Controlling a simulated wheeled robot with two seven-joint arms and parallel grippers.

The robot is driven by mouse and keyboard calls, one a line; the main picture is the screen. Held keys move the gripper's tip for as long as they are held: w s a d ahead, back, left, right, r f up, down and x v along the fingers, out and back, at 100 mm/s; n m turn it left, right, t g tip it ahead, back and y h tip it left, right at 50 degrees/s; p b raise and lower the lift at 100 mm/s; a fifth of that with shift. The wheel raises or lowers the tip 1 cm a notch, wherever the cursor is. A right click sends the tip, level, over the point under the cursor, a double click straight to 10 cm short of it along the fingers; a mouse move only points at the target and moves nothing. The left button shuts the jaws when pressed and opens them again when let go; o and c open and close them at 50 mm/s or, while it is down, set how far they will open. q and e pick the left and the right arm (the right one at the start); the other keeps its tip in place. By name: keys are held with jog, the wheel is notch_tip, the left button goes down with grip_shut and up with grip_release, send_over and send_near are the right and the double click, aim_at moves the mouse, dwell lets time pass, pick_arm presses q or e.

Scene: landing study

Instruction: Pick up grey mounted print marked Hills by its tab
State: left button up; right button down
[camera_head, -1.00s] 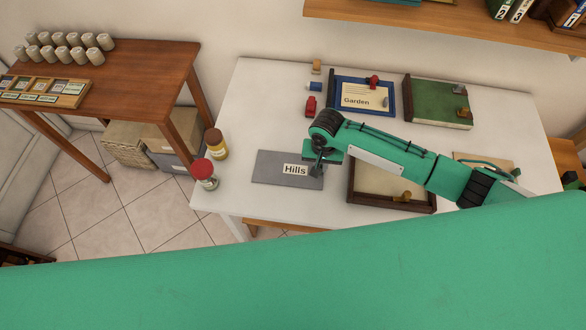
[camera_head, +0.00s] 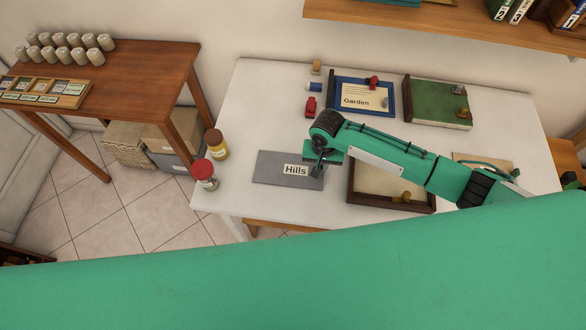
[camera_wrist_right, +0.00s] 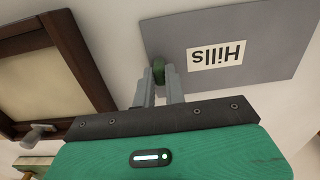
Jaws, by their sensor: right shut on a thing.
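The grey mounted print (camera_head: 270,170) lies on the white table in the head view, with a white label reading Hills. It shows upside down in the right wrist view (camera_wrist_right: 225,25). I cannot tell whether the print is lifted. My left gripper is not in view.
A brown frame (camera_head: 390,207) stands just right of the print, partly under my arm. A blue Garden frame (camera_head: 393,98) and a green-faced frame (camera_head: 440,102) lie behind. Red-lidded (camera_head: 204,172) and brown-lidded (camera_head: 216,143) jars stand at the left edge.

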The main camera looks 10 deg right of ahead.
jog(key=shift+d+p, duration=0.2)
jog(key=shift+p, duration=0.2)
dwell(0.6)
jog(key=shift+r+p, duration=3.5)
jog(key=shift+p, duration=0.8)
